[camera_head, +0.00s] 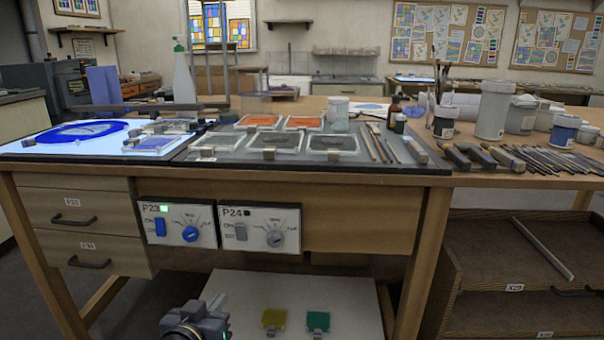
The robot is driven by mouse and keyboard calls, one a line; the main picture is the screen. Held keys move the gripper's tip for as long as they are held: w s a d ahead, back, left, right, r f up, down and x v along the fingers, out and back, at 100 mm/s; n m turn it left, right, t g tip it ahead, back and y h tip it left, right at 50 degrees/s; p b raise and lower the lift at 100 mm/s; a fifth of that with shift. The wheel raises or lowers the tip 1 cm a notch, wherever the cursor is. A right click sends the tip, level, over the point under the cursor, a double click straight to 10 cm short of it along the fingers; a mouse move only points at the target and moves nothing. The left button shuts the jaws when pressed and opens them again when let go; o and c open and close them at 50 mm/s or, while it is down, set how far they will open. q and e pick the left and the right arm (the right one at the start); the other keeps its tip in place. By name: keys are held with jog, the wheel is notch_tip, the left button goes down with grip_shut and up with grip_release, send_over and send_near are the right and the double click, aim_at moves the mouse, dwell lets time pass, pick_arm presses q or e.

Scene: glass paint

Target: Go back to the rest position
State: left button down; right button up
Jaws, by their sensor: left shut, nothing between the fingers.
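My left gripper (217,302) shows at the bottom of the head view, in front of the workbench and low, near the left edge of a pale lower shelf (330,285). Its fingers are together and hold nothing. It is apart from the bench and the two control panels above it. My right gripper is out of view.
The workbench (330,220) carries a lit panel (140,145), glass trays, jars and tools. Its front has panel P23 (177,227) with a green light and panel P24 (260,229) without one. Yellow (274,319) and green (318,320) pieces lie on the lower shelf.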

pick_arm(q)
jog(key=s+a+f+n+g+h+p, duration=0.2)
jog(key=s+g, duration=0.7)
jog(key=s, duration=1.5)
notch_tip(320, 180, up, 26)
jog(key=p, duration=2.5)
jog(key=shift+w+p, duration=0.15)
jog(key=shift+p, duration=0.2)
jog(key=shift+d, duration=0.1)
